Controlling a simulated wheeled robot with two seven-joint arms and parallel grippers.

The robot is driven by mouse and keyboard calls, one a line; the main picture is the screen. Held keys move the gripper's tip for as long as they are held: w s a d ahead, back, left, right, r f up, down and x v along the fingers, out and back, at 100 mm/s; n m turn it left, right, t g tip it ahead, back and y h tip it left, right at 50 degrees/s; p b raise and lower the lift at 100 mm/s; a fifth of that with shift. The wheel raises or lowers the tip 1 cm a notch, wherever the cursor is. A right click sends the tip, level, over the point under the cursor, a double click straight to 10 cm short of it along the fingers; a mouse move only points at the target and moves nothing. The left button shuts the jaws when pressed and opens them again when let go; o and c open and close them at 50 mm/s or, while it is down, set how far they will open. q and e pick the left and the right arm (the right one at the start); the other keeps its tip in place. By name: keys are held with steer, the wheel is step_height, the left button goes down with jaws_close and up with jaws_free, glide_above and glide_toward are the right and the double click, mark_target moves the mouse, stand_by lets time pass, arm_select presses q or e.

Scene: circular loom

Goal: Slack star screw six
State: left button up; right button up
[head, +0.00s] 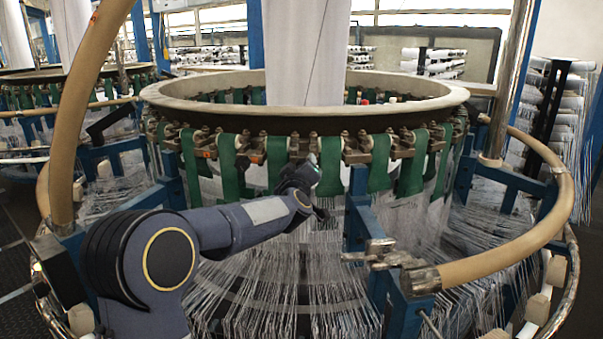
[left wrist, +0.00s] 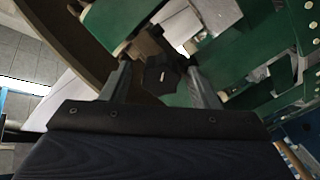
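A dark, many-sided star screw (left wrist: 161,76) with a small light mark on its face shows in the left wrist view. It sits between the two fingers of my left gripper (left wrist: 160,80). The fingers stand apart, one on each side of the screw, with visible gaps to it. No number is readable on it. In the head view my left gripper (head: 318,168) is up close under the front of the loom's ring (head: 300,117), and my own wrist hides the screw there. My right gripper is not in view.
Green straps (head: 228,165) hang around the ring, close to my left gripper. Many white threads (head: 280,285) spread below it. A blue post (head: 360,215) and a curved tan guide rail (head: 510,258) stand to the right. A white fabric column (head: 305,50) rises in the middle.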

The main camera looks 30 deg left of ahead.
arm_select(q)
steer(key=v, duration=0.7)
stand_by(0.3)
